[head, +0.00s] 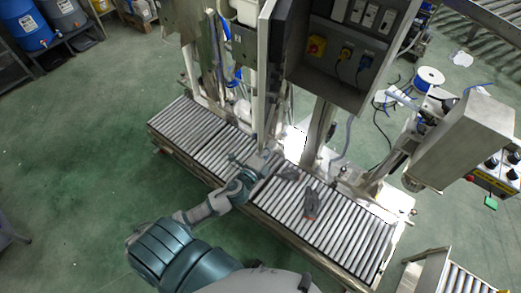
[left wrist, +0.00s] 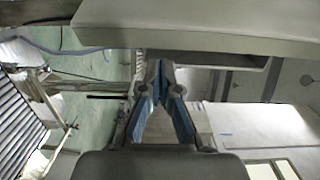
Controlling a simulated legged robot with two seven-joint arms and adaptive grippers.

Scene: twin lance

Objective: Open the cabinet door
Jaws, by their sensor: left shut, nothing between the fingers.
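A grey control cabinet (head: 318,68) with plugs and sockets hangs above the roller conveyor in the head view. A tall pale panel (head: 262,75) stands on edge at its left; I cannot tell whether it is the door. No door handle is clear. My right gripper does not show.
The roller conveyor (head: 347,236) runs below the cabinet. A grey box on a post (head: 465,140) stands at the right, near a panel with black knobs (head: 495,170). The green floor at the left is largely clear.

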